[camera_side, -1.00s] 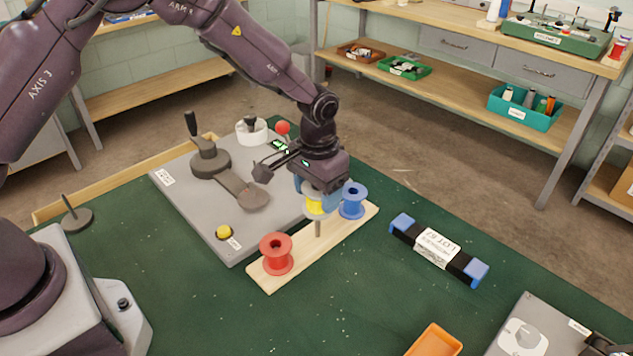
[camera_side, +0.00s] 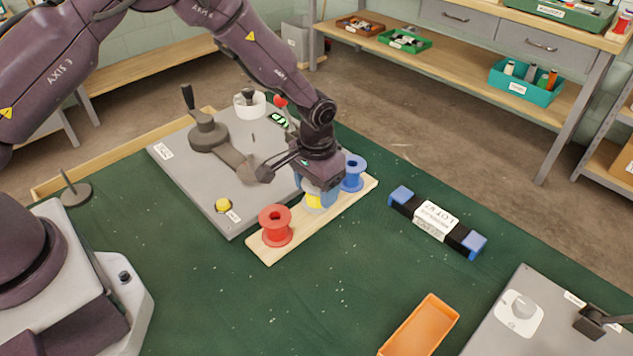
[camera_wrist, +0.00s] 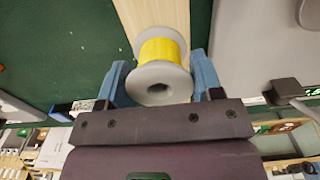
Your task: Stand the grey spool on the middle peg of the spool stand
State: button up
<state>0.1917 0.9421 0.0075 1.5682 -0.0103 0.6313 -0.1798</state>
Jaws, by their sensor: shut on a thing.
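The grey spool (camera_side: 317,203), with grey flanges and yellow winding, is between my gripper's blue fingers. My gripper (camera_side: 317,193) is shut on it, low over the middle of the wooden spool stand (camera_side: 296,228). The middle peg is hidden, and the spool appears to be around it. I cannot tell whether its bottom touches the board. In the wrist view the spool (camera_wrist: 162,58) sits between the fingers with its flange hole facing the camera. A red spool (camera_side: 275,226) stands at the near left end, and a blue spool (camera_side: 352,173) at the far right end.
A grey base plate (camera_side: 190,180) with a lever and yellow button lies left of the stand. A black holder with blue ends (camera_side: 437,220) lies to the right. An orange tray (camera_side: 420,325) is at the front. Green table between them is clear.

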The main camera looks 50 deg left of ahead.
jog(key=shift+f, duration=0.65)
dwell(0.4)
jog(key=o, duration=0.9)
